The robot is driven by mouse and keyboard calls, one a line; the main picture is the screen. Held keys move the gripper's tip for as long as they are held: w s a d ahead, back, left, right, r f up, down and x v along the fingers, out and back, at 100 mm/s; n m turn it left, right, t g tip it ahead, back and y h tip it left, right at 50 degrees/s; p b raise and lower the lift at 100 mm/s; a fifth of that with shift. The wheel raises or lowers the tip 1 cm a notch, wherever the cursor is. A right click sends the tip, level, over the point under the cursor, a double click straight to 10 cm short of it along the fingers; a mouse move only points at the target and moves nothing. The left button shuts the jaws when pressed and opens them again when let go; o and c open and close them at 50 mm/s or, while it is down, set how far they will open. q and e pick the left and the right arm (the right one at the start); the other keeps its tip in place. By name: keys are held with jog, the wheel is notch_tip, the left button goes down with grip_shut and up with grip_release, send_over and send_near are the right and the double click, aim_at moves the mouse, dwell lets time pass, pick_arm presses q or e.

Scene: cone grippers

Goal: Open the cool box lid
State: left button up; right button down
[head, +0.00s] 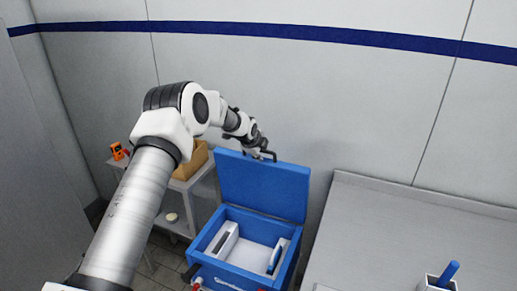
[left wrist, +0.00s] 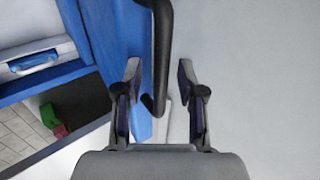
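The blue cool box (head: 232,277) stands open beside the bench, with its lid (head: 262,186) raised upright at the back. White packs (head: 222,243) show inside it along the walls. A dark bar handle (head: 267,154) sits at the lid's top edge; it also shows in the left wrist view (left wrist: 161,30). My left gripper (head: 257,146) is at that handle. In the left wrist view its fingers (left wrist: 158,70) are apart, with the handle between them and gaps on both sides. My right gripper is not in view.
A grey trolley (head: 190,186) behind my left arm carries a cardboard box (head: 192,160) and an orange device (head: 117,151). A grey bench (head: 400,235) on the right holds a container with a blue item (head: 449,272). A wall (head: 340,100) stands close behind the lid.

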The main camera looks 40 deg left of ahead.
pick_arm(q)
jog(key=v, duration=1.1)
jog(key=shift+s+r, duration=0.25)
jog(key=shift+r, duration=0.05)
